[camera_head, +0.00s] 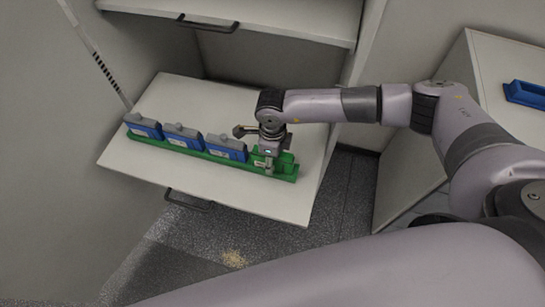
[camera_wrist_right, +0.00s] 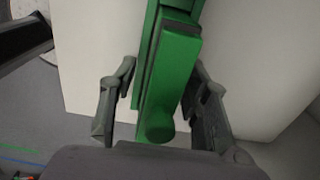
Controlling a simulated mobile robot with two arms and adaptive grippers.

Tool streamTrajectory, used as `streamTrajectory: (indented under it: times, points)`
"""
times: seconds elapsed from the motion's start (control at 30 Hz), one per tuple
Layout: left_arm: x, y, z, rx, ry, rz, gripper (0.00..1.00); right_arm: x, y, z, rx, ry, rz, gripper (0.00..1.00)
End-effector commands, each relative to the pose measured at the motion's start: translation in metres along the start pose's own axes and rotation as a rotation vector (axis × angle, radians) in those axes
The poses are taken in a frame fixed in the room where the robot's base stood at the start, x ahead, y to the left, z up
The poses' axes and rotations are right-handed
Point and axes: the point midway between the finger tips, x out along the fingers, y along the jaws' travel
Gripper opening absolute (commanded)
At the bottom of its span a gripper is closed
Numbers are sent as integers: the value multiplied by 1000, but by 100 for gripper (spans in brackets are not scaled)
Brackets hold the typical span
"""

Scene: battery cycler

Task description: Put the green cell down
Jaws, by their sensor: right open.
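A long green rack (camera_head: 213,158) lies on the white pull-out shelf and holds three blue-and-grey cells (camera_head: 182,136) in a row. The green cell (camera_head: 286,162) is at the rack's right end, partly hidden by my right gripper (camera_head: 268,168). In the right wrist view, the green cell (camera_wrist_right: 176,72) stands between the two dark fingers of my right gripper (camera_wrist_right: 160,108). The fingers are open, with a gap visible on each side of the cell. My left gripper is not in view.
The white shelf (camera_head: 240,199) has bare room in front of and behind the rack. Another shelf (camera_head: 270,16) sits above. A cabinet with a blue tray (camera_head: 525,94) stands at the right. Grey floor (camera_head: 235,240) lies below the shelf's front edge.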

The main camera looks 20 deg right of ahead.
Motion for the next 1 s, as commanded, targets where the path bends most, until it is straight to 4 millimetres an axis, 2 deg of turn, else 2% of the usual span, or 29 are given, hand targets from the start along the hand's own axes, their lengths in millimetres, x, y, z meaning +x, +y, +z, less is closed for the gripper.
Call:
streamTrajectory:
  times: [0.13,0.23,0.5,0.7,0.83,1.0]
  points:
    - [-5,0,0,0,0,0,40,-5,0,0,0,0,0,43]
    - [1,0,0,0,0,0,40,-14,-1,1,1,-4,-2,43]
    - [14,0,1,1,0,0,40,-72,-1,1,0,-5,-3,43]
    - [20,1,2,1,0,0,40,-107,-1,1,0,-3,-2,43]
    - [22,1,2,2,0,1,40,-119,-1,0,1,-2,-1,43]
    - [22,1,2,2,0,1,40,-123,0,0,0,1,0,43]
